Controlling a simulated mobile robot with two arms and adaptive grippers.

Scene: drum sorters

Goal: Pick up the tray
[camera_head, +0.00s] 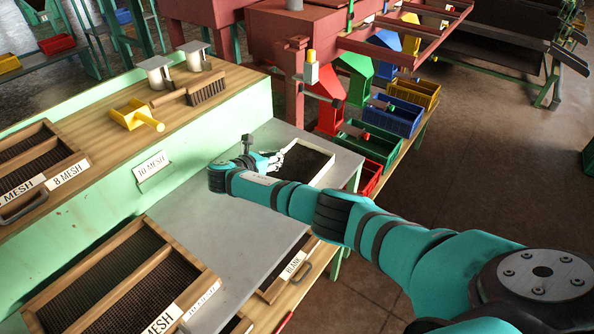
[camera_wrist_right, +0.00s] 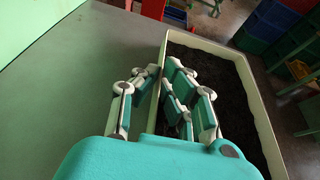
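The tray (camera_head: 322,172) is a shallow rectangular box with a pale rim and dark granular material inside. It lies on the grey table top in the head view. In the right wrist view the tray (camera_wrist_right: 262,115) fills the right half. My right gripper (camera_head: 272,160) is at the tray's left side. In the wrist view its fingers (camera_wrist_right: 161,70) straddle the near side wall, one side outside and the others inside over the dark material. The fingertips are bent in close against the wall and appear shut on it. My left gripper is not in view.
A wooden shelf (camera_head: 105,135) at left holds a yellow scoop (camera_head: 136,115), a brush (camera_head: 205,90) and metal cups. Wood-framed sieves (camera_head: 120,285) lie at the front left. Red machinery and colored bins (camera_head: 372,145) stand behind and right of the tray. The grey table (camera_head: 235,230) is clear left of the tray.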

